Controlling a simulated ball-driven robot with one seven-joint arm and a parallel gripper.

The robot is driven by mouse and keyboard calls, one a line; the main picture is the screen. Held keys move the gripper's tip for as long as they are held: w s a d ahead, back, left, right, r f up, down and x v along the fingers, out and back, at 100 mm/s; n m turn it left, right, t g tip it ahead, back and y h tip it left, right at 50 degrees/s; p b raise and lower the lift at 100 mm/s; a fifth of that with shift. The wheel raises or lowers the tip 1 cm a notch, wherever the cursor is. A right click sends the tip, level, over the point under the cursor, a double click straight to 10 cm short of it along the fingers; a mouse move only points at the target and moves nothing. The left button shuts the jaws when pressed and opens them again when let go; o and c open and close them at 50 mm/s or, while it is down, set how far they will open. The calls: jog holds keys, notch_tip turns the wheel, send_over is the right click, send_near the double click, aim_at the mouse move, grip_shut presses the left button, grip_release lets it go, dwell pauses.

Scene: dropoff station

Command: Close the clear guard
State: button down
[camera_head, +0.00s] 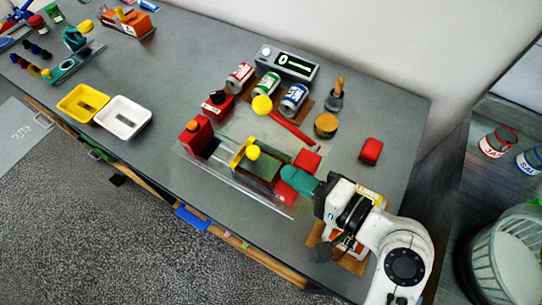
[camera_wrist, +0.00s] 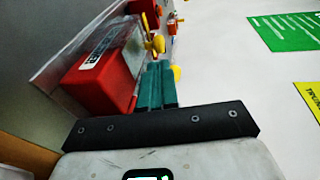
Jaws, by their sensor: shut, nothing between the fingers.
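The clear guard (camera_head: 232,184) is a see-through panel on the station at the table's middle. It runs along the front, between a red block (camera_head: 197,137) at the left and a red block (camera_head: 307,160) at the right. A yellow bracket with a ball knob (camera_head: 253,152) stands within the station. My gripper (camera_head: 287,177) has teal fingers, shut and empty, at the station's right end. In the wrist view, the fingers (camera_wrist: 156,72) are beside a red block (camera_wrist: 100,80); contact is unclear. The clear panel (camera_wrist: 75,50) runs behind that block. How far the guard stands open is unclear.
Several cans, including a green-labelled can (camera_head: 265,86), and a display box (camera_head: 287,62) stand behind the station. A loose red block (camera_head: 370,151) lies to the right. Yellow (camera_head: 84,103) and white trays (camera_head: 123,119) are left. The table between trays and station is clear.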

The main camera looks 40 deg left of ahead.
aim_at(258, 155)
jog(key=shift+s+a+f+p, duration=0.1)
jog(key=shift+a+f+p, duration=0.1)
jog(key=shift+a, duration=0.8)
jog(key=shift+s+a+f+p, duration=0.1)
jog(key=shift+a+f, duration=0.05)
jog(key=shift+a, duration=0.85)
jog(key=shift+s+a+f+p, duration=0.1)
jog(key=shift+a+f, duration=0.1)
jog(key=shift+a, duration=0.8)
jog(key=s+a+p, duration=0.1)
jog(key=s+a, duration=0.1)
jog(key=a, duration=0.9)
jog(key=shift+s+a, duration=0.2)
jog(key=shift+s, duration=0.1)
jog(key=shift+r, duration=0.15)
